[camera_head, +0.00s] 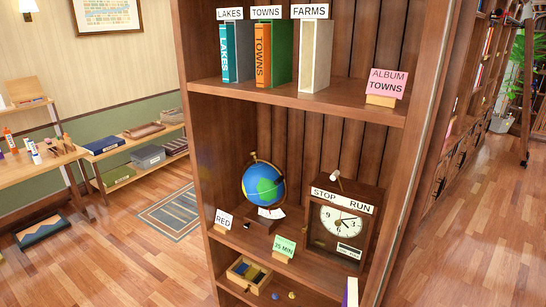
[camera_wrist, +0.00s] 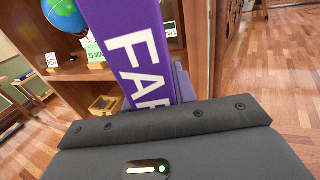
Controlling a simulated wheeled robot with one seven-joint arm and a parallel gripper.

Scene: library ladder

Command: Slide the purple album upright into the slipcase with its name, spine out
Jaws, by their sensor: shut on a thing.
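The purple album (camera_wrist: 135,50) fills the middle of the wrist view, its spine lettered in white, with "FAR" readable and the rest cut off. My gripper (camera_wrist: 148,88) is shut on it, with grey finger parts at both sides. In the head view only the album's top, purple and white (camera_head: 351,291), shows at the bottom edge, below the slipcases; my gripper is out of that view. The cream slipcase labelled FARMS (camera_head: 316,60) stands on the upper shelf, its front open and apparently empty. The LAKES slipcase (camera_head: 243,52) holds a teal album; the TOWNS slipcase (camera_head: 281,55) holds an orange one.
A pink "ALBUM TOWNS" card (camera_head: 387,84) stands right of the slipcases, with clear shelf between. On the shelf below are a globe (camera_head: 264,185), a clock (camera_head: 342,222) and RED (camera_head: 224,219) and green (camera_head: 285,247) cards. An open wooden box (camera_head: 249,274) is lower down.

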